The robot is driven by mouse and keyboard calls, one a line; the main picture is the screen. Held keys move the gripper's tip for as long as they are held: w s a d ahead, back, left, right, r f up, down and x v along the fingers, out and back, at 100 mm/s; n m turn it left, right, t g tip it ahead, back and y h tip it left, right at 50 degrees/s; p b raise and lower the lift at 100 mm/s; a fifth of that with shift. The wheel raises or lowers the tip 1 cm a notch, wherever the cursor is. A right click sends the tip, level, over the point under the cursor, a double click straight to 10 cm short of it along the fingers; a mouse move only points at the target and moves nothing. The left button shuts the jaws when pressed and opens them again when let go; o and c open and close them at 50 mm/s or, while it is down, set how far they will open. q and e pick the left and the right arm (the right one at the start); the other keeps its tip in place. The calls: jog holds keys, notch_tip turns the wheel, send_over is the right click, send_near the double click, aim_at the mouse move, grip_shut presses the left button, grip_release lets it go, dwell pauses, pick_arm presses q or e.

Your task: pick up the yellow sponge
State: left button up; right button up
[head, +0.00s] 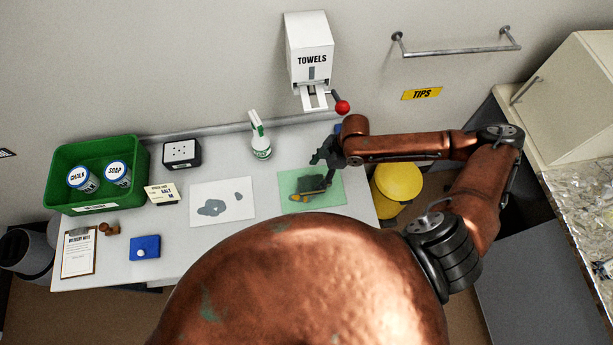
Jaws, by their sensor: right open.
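A small yellow-orange piece (298,198), which looks like the yellow sponge, shows on the green mat (332,198) at the right of the bench. Dark shapes cover most of it, so its full outline is hidden. My right gripper (322,172) is open, with its dark fingers above the mat and close to the yellow piece. I cannot tell whether they touch it. My left gripper is not in view.
A white sheet with grey patches (237,207) lies left of the mat. A spray bottle (260,140) stands behind. A towel dispenser (309,58) with a red-knobbed lever (342,107) hangs above. A green crate (60,163) and blue item (145,247) are at left.

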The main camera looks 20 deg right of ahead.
aim_at(313, 183)
jog(key=f, duration=0.2)
jog(key=s+f, duration=0.1)
jog(key=shift+a+f, duration=0.3)
jog(key=shift+a, duration=0.05)
jog(key=x, duration=0.2)
jog(key=shift+w+a+f, duration=0.1)
jog(key=shift+a+f, duration=0.15)
jog(key=shift+a, duration=0.15)
jog(key=shift+w+a+f, duration=0.1)
jog(key=shift+w+a, duration=0.1)
jog(key=shift+a, duration=0.05)
jog(key=shift+s+d, duration=0.1)
jog(key=shift+d+p, duration=0.1)
jog(key=shift+p, duration=0.2)
jog(key=shift+s+d+f, duration=0.1)
jog(key=shift+f, duration=0.05)
jog(key=shift+c, duration=1.3)
jog(key=c, duration=0.5)
jog(key=shift+a, duration=0.25)
jog(key=c, duration=0.6)
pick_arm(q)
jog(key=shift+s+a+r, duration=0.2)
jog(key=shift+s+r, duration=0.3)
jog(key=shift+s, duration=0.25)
pick_arm(e)
jog(key=shift+o, duration=0.2)
